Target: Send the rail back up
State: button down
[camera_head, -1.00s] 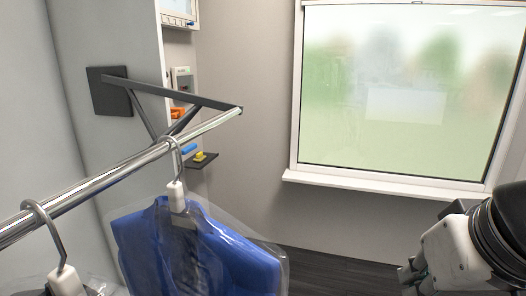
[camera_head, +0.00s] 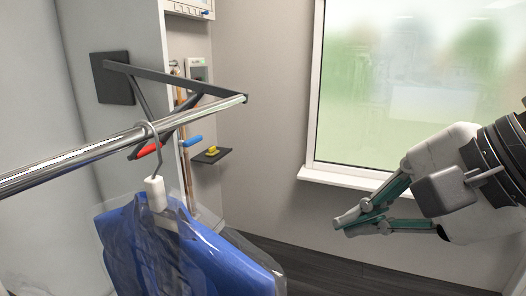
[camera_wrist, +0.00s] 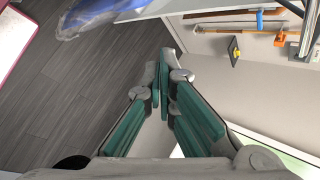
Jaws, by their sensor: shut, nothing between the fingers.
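The chrome rail (camera_head: 80,160) runs from the left edge to a dark wall bracket (camera_head: 165,82) in the head view. A blue garment in clear plastic (camera_head: 170,250) hangs from it on a hanger. Beyond the rail end are a blue handle (camera_head: 192,141), a red bar (camera_head: 150,149) partly behind the rail, and a yellow knob (camera_head: 213,151) on a small black shelf. The yellow knob (camera_wrist: 235,52) also shows at upper right in the wrist view. My gripper (camera_head: 345,222) is shut and empty, right of and apart from all these; its fingertips meet in the wrist view (camera_wrist: 166,70).
A grey wall unit with a small display (camera_head: 195,70) and a panel (camera_head: 190,8) sit behind the bracket. A window with a white sill (camera_head: 340,180) is behind my gripper. The dark floor (camera_head: 310,268) below is clear.

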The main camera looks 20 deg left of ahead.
jog(key=w+a+r+m+g+y+b, duration=0.1)
jog(key=a+r+m+g+y+b, duration=0.15)
jog(key=a+r+m, duration=0.4)
jog(key=w+a+r+m+g+y+b, duration=0.1)
jog(key=a+m+y, duration=0.3)
jog(key=a, duration=0.6)
jog(key=shift+n, duration=0.25)
jog(key=x, duration=0.9)
jog(key=shift+s+a, duration=0.15)
jog(key=shift+s, duration=0.05)
